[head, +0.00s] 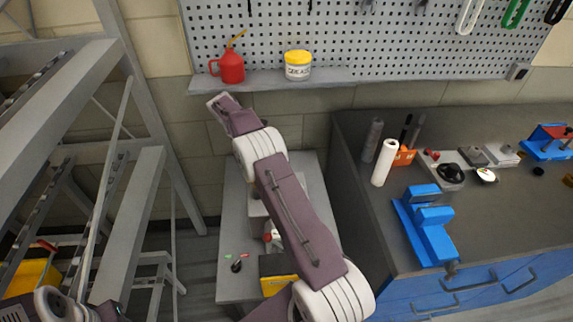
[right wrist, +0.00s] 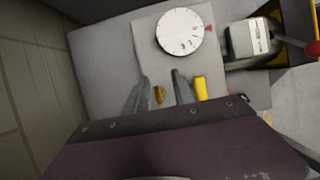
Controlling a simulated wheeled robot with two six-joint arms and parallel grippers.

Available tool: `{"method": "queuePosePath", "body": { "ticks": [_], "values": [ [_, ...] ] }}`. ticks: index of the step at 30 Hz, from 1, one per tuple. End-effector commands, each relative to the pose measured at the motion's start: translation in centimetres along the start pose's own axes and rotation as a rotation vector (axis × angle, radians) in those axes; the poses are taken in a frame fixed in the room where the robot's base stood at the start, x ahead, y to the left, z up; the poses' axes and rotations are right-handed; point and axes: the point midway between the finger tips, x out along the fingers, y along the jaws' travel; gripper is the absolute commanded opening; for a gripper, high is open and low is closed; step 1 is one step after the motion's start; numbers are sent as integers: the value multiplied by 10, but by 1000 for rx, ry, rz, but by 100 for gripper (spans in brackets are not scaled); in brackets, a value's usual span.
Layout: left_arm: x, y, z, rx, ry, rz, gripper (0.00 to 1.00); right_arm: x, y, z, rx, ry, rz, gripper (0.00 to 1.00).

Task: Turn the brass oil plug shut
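In the right wrist view, a small brass-coloured piece (right wrist: 158,95), which looks like the oil plug, shows between the two fingers of my right gripper (right wrist: 159,93). The fingers stand apart, one on each side of it. I cannot tell whether they touch it. The plug sits in front of a plain grey surface, and its lower part is hidden by my gripper body. In the head view my right arm reaches up the middle and covers much of the grey machine; the fingertips cannot be made out. Only part of my left arm shows at the bottom left, without visible fingers.
A white dial (right wrist: 180,33) with a red mark and a yellow piece (right wrist: 201,88) are close to my right gripper. A red-knobbed lever (right wrist: 313,48) is at the right. A shelf (head: 270,82) holds a red oil can (head: 231,68) and a grease tub (head: 298,66). A workbench (head: 350,135) stands right.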

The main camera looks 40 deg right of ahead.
Motion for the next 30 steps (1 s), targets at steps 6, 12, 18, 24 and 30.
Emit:
{"method": "queuePosePath", "body": {
  "ticks": [6, 12, 18, 24, 30],
  "values": [
    [8, 0, 1, 0, 0, 0, 40, -7, -13, 30, 2, 0, 1, 31],
    [12, 0, 1, 0, 0, 0, 40, -15, -31, 66, 3, 0, 2, 31],
    [14, 0, 1, 0, 0, 0, 40, -20, -42, 89, 2, 0, 2, 31],
    [14, 0, 1, 0, 0, 0, 40, -21, -45, 93, -1, 0, 0, 31],
    [13, 0, 1, 0, 0, 0, 40, -21, -44, 93, 0, 0, 1, 31]
  ]
}}
